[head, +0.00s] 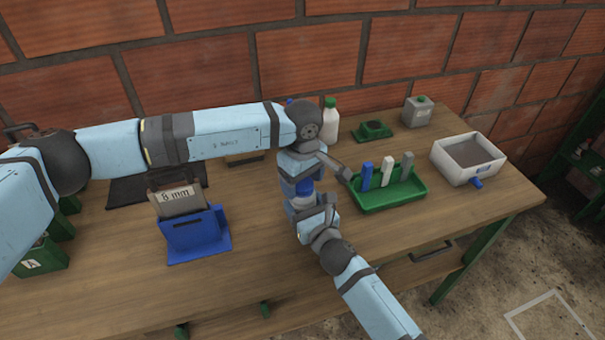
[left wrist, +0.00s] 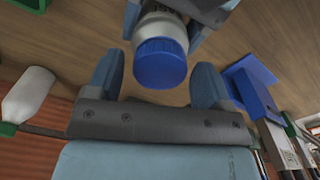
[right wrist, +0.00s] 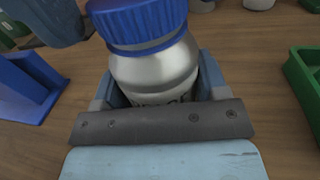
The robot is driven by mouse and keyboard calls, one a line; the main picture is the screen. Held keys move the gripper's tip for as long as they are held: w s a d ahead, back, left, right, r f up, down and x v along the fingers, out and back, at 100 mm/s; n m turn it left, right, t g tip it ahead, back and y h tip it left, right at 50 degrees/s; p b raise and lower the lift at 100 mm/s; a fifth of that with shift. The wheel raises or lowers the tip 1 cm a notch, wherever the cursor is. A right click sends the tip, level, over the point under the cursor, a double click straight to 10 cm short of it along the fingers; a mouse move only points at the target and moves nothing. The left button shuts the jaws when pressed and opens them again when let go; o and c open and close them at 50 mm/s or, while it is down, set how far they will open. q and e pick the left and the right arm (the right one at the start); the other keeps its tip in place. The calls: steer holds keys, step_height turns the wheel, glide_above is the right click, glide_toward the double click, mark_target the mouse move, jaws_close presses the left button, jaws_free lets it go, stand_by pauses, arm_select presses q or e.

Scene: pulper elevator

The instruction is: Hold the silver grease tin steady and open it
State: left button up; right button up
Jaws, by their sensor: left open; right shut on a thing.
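The silver grease tin (right wrist: 155,72) has a ribbed blue screw lid (right wrist: 138,22) and stands upright in the right wrist view. My right gripper (right wrist: 155,95) is shut around the tin's body. In the left wrist view the blue lid (left wrist: 160,63) lies between the spread fingers of my left gripper (left wrist: 162,85), with a gap on each side. My left gripper is open. In the head view the tin (head: 304,187) shows small between my two arms, partly hidden by my left gripper above and my right gripper (head: 310,210) in front.
Left of the tin stands a blue holder (head: 198,237) with an "8 mm" card. On the right lies a green tray (head: 390,198) with upright blue, white and grey pieces. A white bin (head: 462,173) and a white bottle (head: 331,120) stand further back. Front table is clear.

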arm_select(q)
steer(key=shift+c, duration=0.4)
steer(key=c, duration=0.9)
steer(key=shift+o, duration=0.2)
steer(key=n, duration=0.4)
steer(key=shift+n, duration=0.4)
steer(key=n, duration=1.1)
steer(key=shift+n, duration=0.3)
steer(key=shift+r, duration=0.25)
steer(key=shift+r, duration=0.9)
steer(key=shift+r, duration=0.1)
